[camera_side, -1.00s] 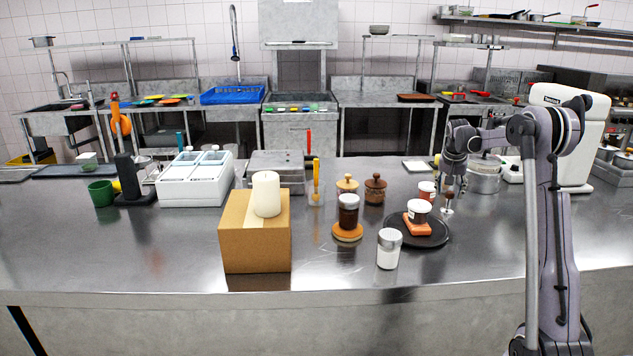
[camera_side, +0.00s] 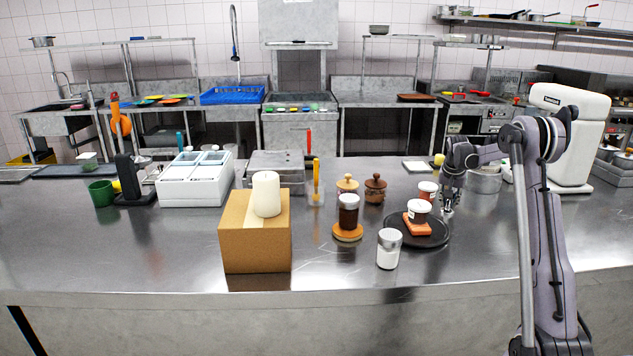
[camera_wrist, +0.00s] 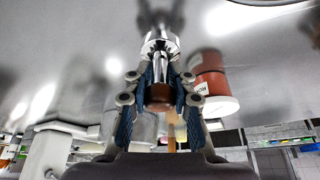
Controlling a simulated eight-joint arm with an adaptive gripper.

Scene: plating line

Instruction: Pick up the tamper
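The tamper has a brown handle and a shiny metal base. In the wrist view the tamper (camera_wrist: 160,44) stands between my fingers, handle toward the palm and base on the steel counter. In the side view only its metal base (camera_side: 447,211) shows below my fingers; the handle is hidden. My gripper (camera_side: 453,194) points down over it, right of the dark round plate. In the wrist view my gripper (camera_wrist: 163,72) has a finger on each side of the handle, close to it. The fingers look open, but contact is hard to judge.
Another small jar (camera_side: 428,188) is close behind. A metal pot (camera_side: 486,181) and a white machine (camera_side: 567,140) stand right and behind. The front right counter is clear.

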